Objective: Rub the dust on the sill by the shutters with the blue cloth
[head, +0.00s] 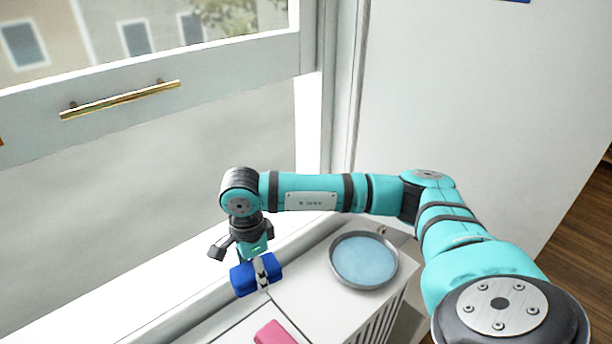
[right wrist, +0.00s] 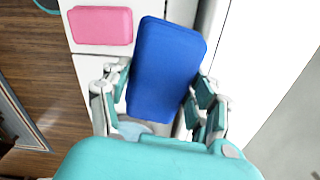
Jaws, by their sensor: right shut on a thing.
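The blue cloth (head: 242,280), a thick rounded block in shape, is between the fingers of my right gripper (head: 260,272), which is shut on it. In the right wrist view the cloth (right wrist: 165,65) reaches out past both fingers. In the head view it appears over the white ledge beside the window; I cannot tell whether it touches the surface. The sill (head: 298,266) runs along the window's foot. No dust is clear in the head view. A pale grey-blue patch (right wrist: 132,129) shows below the cloth in the wrist view; I cannot tell what it is. My left gripper is out of view.
A round metal tray with a light-blue inside (head: 364,259) stands right of the gripper. A pink block (head: 275,334) lies at the bottom edge. The window frame with a brass handle (head: 120,100) rises at left. A white wall (head: 480,110) stands at right.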

